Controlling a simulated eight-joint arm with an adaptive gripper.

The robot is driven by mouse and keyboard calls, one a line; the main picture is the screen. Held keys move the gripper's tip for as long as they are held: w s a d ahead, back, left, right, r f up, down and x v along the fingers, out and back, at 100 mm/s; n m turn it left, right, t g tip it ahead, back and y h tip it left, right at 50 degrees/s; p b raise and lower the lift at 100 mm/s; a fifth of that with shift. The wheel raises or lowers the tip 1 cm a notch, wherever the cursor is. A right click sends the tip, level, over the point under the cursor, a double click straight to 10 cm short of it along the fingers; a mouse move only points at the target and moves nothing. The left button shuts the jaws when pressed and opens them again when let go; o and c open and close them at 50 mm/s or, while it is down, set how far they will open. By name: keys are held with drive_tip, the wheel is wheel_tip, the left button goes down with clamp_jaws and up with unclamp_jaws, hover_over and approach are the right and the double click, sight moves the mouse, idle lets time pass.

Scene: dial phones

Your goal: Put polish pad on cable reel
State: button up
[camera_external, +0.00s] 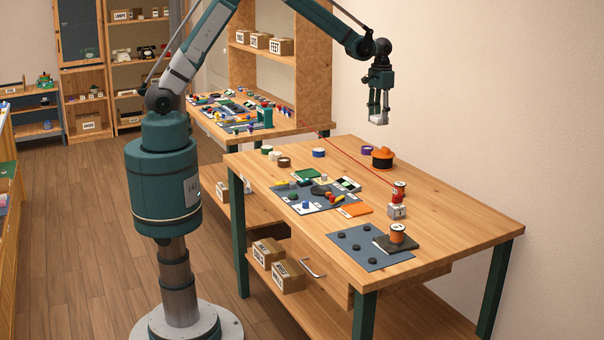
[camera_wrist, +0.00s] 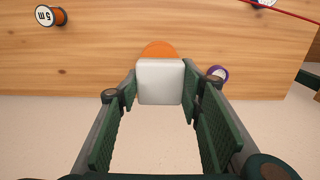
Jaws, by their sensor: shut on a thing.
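My gripper (camera_external: 378,112) is shut on a white block-like pad (camera_external: 379,119), likely the polish pad, held well above the far right of the bench. In the wrist view the pad (camera_wrist: 160,82) sits between the fingertips (camera_wrist: 160,85). A round orange-topped black thing (camera_external: 382,158) stands on the bench below; its orange part (camera_wrist: 158,49) is partly hidden behind the pad. An orange spool (camera_external: 399,188) stands nearer the bench's right edge; its white top reads "5 m" in the wrist view (camera_wrist: 46,16). Which of these is the cable reel I cannot tell for sure.
A purple ring (camera_external: 367,150) lies beside the orange-topped thing. Another copper-orange spool (camera_external: 397,234) stands on a dark plate at the front. A blue-grey mat (camera_external: 305,204) carries small items. A thin red line (camera_external: 350,157) crosses the bench. The wall is close on the right.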

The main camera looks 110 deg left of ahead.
drive_tip(key=shift+f, duration=0.1)
hover_over(378, 154)
wheel_tip(378, 154, down, 6)
drive_tip(key=shift+d, duration=0.25)
idle(0.5)
drive_tip(key=shift+f, duration=1.9)
drive_tip(key=shift+f+b, duration=0.5)
drive_tip(key=shift+f, duration=0.1)
drive_tip(key=o, duration=0.9)
drive_tip(key=shift+r, duration=0.15)
